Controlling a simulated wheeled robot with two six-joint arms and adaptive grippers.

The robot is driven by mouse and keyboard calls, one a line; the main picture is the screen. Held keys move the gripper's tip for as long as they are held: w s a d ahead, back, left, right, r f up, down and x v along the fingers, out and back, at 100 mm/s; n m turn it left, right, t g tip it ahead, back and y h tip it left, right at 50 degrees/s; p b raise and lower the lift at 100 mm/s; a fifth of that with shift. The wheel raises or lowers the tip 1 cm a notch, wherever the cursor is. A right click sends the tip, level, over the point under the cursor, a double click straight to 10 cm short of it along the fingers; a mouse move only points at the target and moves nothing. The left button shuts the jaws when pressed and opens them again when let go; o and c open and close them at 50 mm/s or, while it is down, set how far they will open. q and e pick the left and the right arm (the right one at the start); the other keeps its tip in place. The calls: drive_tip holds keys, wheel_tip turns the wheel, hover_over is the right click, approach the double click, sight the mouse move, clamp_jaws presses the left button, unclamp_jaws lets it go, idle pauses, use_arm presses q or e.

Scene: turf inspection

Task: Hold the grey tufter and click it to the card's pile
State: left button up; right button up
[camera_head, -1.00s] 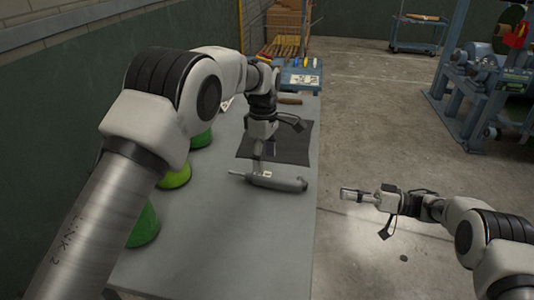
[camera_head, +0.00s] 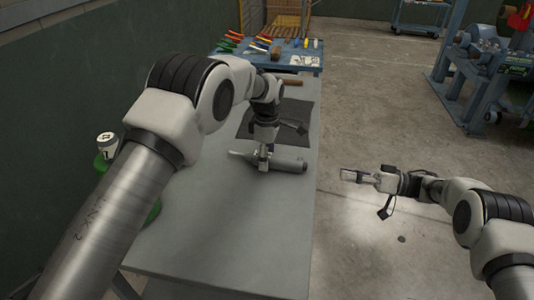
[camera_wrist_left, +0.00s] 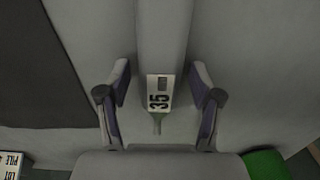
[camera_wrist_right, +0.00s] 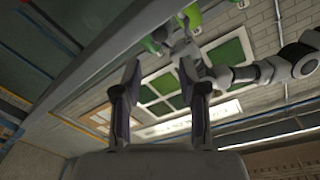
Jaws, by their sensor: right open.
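The grey tufter (camera_head: 287,164) lies on the grey table, its thin tip pointing left. My left gripper (camera_head: 264,163) points down at the tufter's tip-side half. In the left wrist view, the open fingers of my left gripper (camera_wrist_left: 160,100) lie on either side of the tufter (camera_wrist_left: 163,40), with slim gaps. A label reading 35 (camera_wrist_left: 160,92) shows between them. A card lettered LOT PILE (camera_wrist_left: 14,164) is partly in view at the lower left corner there; its pile is not clear to see. My right gripper (camera_head: 347,175) is open and empty, off the table's right side.
A dark mat (camera_head: 290,116) lies on the table (camera_head: 225,235) behind the tufter. A brown-handled tool (camera_head: 291,82) lies beyond it. A blue bench (camera_head: 310,60) with tools stands at the far end.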

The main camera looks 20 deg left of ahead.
use_arm(q)
clamp_jaws()
use_arm(e)
drive_tip(key=c, duration=0.7)
drive_tip(key=shift+w+m+t+y, duration=0.1)
drive_tip(key=shift+m+t+y, duration=0.2)
drive_tip(key=shift+m+t, duration=0.35)
clamp_jaws()
drive_tip(key=s+d+f+m+t+h, duration=0.2)
drive_tip(key=s+f+m+t+h, duration=0.3)
drive_tip(key=m+t, duration=0.8)
drive_tip(key=s+r+m+g, duration=0.1)
drive_tip(key=s+r+m, duration=0.3)
drive_tip(key=r+m, duration=0.1)
drive_tip(key=shift+m+h, duration=0.4)
drive_tip(key=shift+m, duration=0.05)
